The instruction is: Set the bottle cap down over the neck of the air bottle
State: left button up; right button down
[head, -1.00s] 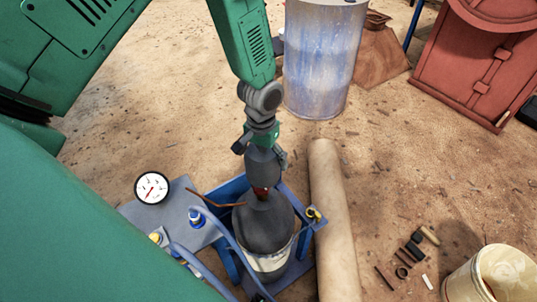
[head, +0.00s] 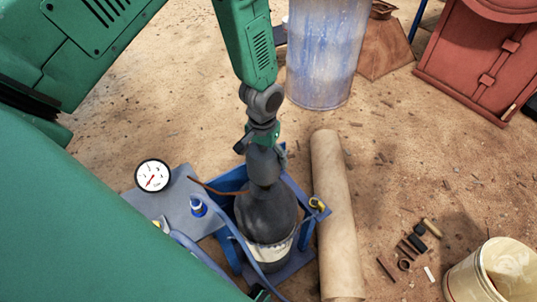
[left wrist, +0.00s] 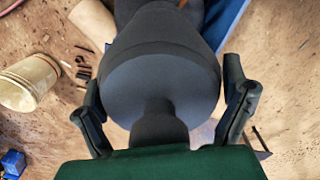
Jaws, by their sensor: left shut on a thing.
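The dark grey air bottle (head: 266,214) stands upright in a blue metal frame (head: 227,256). The grey, bell-shaped bottle cap (head: 264,168) is right above its shoulders, upright and in line with it. The bottle's neck is hidden by the cap, and I cannot tell whether the cap rests fully on the bottle. My left gripper (head: 264,144) points down and is shut on the cap. In the left wrist view the cap (left wrist: 160,80) fills the space between the two dark fingers and hides the bottle's top. My right gripper is not in view.
A grey plate with a pressure gauge (head: 152,175) and a blue fitting (head: 198,206) is left of the bottle. A long tan roll (head: 336,215) lies close on the right. A cream bucket (head: 492,275) and small loose pieces lie farther right. A translucent drum (head: 322,55) stands behind.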

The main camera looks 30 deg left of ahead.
pick_arm(q)
jog(key=shift+w+a+f+b, duration=0.1)
jog(key=shift+a+f+b, duration=0.1)
jog(key=shift+f, duration=0.25)
jog(key=shift+a+f+b, duration=0.1)
jog(key=shift+f+b, duration=0.05)
jog(key=shift+f, duration=0.55)
jog(key=shift+d+f+b, duration=0.45)
jog(key=shift+f+b, duration=0.25)
jog(key=shift+f, duration=0.05)
jog(key=shift+d+f, duration=0.1)
jog(key=shift+f, duration=0.45)
jog(key=shift+a+f+b, duration=0.2)
jog(key=shift+f+b, duration=0.35)
jog(key=shift+f, duration=0.05)
jog(key=shift+a+f, duration=0.2)
jog(key=shift+f, duration=0.35)
jog(key=shift+b, duration=0.3)
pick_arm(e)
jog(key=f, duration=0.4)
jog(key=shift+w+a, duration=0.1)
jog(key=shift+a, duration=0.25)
pick_arm(q)
jog(key=shift+d, duration=0.3)
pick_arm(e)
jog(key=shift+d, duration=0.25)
